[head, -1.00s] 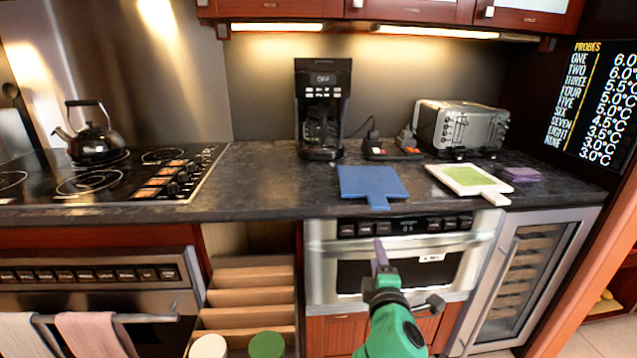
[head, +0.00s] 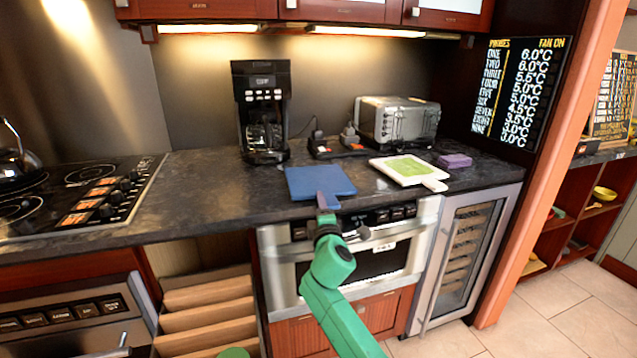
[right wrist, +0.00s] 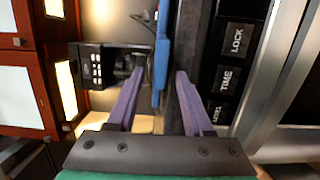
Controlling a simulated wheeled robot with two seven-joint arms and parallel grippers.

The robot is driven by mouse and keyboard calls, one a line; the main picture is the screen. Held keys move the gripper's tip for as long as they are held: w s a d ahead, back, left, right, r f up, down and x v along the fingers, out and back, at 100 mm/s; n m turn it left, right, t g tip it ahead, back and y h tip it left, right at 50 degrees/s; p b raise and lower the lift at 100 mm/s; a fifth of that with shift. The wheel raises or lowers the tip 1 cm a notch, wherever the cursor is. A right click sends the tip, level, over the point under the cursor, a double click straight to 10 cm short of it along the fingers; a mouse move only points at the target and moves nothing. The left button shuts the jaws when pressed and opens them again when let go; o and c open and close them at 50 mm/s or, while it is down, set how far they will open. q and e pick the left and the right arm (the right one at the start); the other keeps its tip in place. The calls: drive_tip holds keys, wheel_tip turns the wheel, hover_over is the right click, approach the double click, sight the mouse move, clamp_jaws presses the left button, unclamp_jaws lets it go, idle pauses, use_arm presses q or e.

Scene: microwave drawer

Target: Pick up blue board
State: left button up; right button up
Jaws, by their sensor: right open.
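The blue board (head: 315,180) lies flat on the dark counter near its front edge, its short handle pointing toward me. In the right wrist view the board (right wrist: 161,50) appears edge-on, between the lines of the two fingers. My right gripper (head: 325,202), on the green arm, is at the counter's front edge by the board's handle and partly covers it. In the right wrist view its purple fingers (right wrist: 160,75) are apart, one on each side of the board's edge, not closed on it. My left gripper is not in view.
The counter's front edge (head: 230,216) is close to my gripper, above the microwave drawer (head: 375,262). A white board with a green top (head: 408,167) and a purple block (head: 455,160) lie to the right. A coffee maker (head: 263,110) and toaster (head: 398,122) stand behind.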

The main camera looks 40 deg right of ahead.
drive_tip(key=shift+s, duration=0.1)
clamp_jaws()
drive_tip(key=shift+a, duration=0.1)
idle(1.1)
drive_tip(key=shift+r, duration=0.15)
